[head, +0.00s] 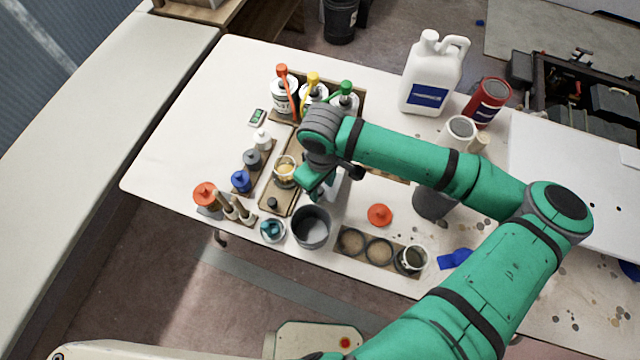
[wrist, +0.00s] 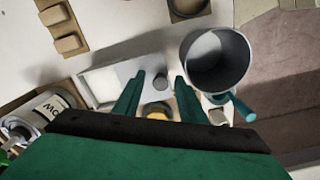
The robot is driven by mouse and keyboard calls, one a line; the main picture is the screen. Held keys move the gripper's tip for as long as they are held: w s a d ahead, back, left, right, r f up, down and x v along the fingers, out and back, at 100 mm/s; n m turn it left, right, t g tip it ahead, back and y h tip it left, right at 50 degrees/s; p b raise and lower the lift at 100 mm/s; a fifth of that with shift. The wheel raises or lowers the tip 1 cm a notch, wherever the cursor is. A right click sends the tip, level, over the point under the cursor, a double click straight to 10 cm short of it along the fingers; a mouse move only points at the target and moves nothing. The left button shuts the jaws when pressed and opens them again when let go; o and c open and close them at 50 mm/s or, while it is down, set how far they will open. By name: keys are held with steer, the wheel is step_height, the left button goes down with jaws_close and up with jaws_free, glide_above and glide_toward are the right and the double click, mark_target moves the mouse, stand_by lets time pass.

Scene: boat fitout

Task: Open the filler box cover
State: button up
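The filler box (wrist: 100,86) shows in the wrist view as a pale box with a light grey top, left of and behind my fingers. A dark grey round knob (wrist: 160,81) stands at its right end, between my fingertips; I take it for the cover's knob. My gripper (wrist: 158,84) is open, with a finger on each side of the knob and visible gaps to it. The cover appears to lie closed, though my fingers hide part of it. In the head view the box (head: 336,187) is mostly hidden under my gripper (head: 313,184).
A grey pot (head: 312,226) stands close beside the box; it also shows right of my fingers in the wrist view (wrist: 218,62). A jar with yellow contents (head: 285,170) stands on the other side. An orange lid (head: 380,215) lies nearby. Pump bottles (head: 313,90) stand behind.

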mark_target(320, 190)
step_height(320, 190, up, 11)
steer(key=shift+a+f, duration=0.15)
steer(key=shift+a, duration=0.05)
stand_by(0.8)
